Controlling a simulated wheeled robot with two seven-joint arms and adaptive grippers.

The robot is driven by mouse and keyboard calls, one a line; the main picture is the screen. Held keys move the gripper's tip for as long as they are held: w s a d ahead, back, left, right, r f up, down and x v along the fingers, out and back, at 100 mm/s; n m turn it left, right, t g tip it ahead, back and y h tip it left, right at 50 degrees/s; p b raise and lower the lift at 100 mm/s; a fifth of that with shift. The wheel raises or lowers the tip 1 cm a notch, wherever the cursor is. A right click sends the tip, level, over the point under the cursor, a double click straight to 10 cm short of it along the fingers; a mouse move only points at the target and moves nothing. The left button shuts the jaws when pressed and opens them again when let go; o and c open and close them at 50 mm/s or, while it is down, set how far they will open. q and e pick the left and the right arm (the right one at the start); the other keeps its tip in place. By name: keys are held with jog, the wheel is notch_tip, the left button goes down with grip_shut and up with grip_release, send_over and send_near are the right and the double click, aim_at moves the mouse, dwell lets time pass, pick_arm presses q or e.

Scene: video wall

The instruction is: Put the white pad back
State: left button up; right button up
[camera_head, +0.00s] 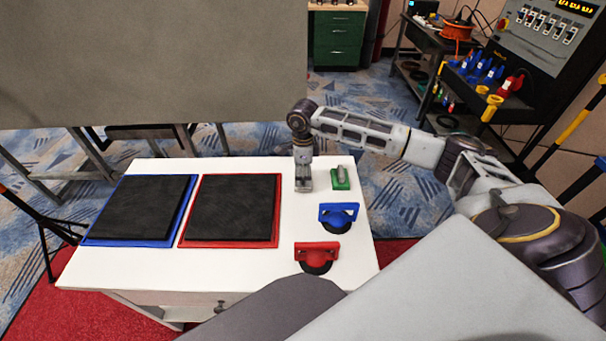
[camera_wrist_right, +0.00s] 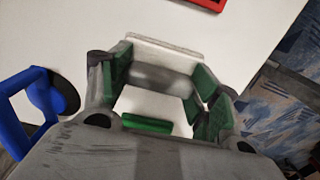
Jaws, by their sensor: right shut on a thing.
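My right gripper (camera_head: 304,184) reaches down over the white table's far right part. In the right wrist view its green-lined fingers (camera_wrist_right: 163,88) are shut on a pale slab, which I take to be the white pad (camera_wrist_right: 165,47); its long top edge shows beyond the fingers. In the head view the gripper mostly hides the pad. I cannot tell whether the pad touches the table. My left gripper is not in view.
A blue-framed black panel (camera_head: 140,208) and a red-framed black panel (camera_head: 234,209) lie on the white table (camera_head: 262,262). A blue handle (camera_head: 338,214) and a red handle (camera_head: 316,252), each with a black disc, stand near the right edge. A large grey panel (camera_head: 150,60) rises behind.

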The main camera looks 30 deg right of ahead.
aim_at(303, 172)
jog(key=shift+f, duration=0.2)
jog(key=shift+f, duration=0.15)
jog(key=o, duration=1)
jog(key=shift+r, duration=0.2)
notch_tip(303, 172, up, 12)
jog(key=shift+f, duration=0.1)
dwell(0.3)
dwell(0.4)
